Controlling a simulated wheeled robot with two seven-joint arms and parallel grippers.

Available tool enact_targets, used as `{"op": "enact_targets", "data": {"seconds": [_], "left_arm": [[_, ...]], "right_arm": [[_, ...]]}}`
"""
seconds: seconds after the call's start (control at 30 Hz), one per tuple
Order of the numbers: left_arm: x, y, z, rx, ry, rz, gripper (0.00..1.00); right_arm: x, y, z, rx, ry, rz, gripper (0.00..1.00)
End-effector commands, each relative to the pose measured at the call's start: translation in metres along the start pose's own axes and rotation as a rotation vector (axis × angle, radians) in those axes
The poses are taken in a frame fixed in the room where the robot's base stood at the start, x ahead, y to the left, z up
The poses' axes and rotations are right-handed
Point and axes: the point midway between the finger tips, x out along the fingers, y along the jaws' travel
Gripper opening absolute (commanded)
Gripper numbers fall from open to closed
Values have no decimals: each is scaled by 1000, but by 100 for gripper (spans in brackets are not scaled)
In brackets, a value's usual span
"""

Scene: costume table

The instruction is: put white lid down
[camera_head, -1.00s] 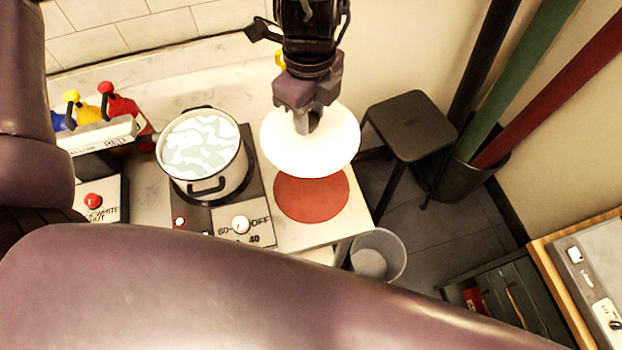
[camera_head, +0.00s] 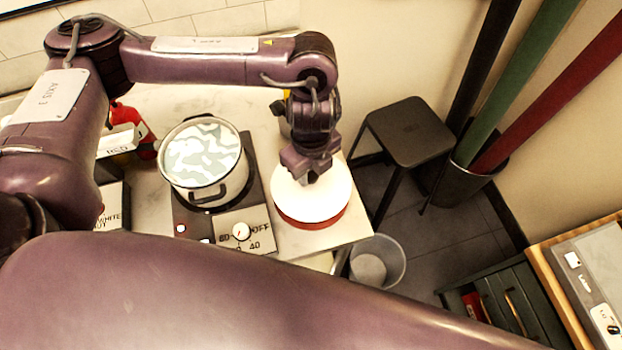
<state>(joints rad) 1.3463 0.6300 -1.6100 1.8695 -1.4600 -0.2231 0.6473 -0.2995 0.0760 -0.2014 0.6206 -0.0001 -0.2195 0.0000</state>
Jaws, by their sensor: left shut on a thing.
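The white lid (camera_head: 312,202) is a round disc over the red round mat (camera_head: 318,226) on the counter's right end. Only the mat's front rim shows below the lid. I cannot tell whether the lid touches the mat. My left gripper (camera_head: 312,176) is above the lid's middle, pointing down, shut on its knob, which the fingers hide. The white pot (camera_head: 215,187) with a dark rim and handles stands uncovered on the hot plate, left of the lid, with a pale patterned surface inside. My right gripper is not in view.
The hot plate's dial panel (camera_head: 240,236) is in front of the pot. Red bottles (camera_head: 130,118) stand at the left, partly behind my left arm. A black stool (camera_head: 404,130) and a bin (camera_head: 376,262) stand right of the counter. My arm link covers the lower foreground.

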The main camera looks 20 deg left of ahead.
Motion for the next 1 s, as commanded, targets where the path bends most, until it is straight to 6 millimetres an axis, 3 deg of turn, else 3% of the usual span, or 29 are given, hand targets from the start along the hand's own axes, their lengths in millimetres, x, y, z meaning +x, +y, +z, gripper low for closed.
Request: {"op": "enact_targets", "data": {"seconds": [0.4,0.83,0.87,1.0], "left_arm": [[43,0,0,-2,2,1,0],[49,0,0,-1,0,-1,0],[48,0,0,-1,-1,-1,33],[47,0,0,-1,-1,0,51]], "right_arm": [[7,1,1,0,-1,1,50],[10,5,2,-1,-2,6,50],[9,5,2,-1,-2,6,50],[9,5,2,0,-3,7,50]]}}
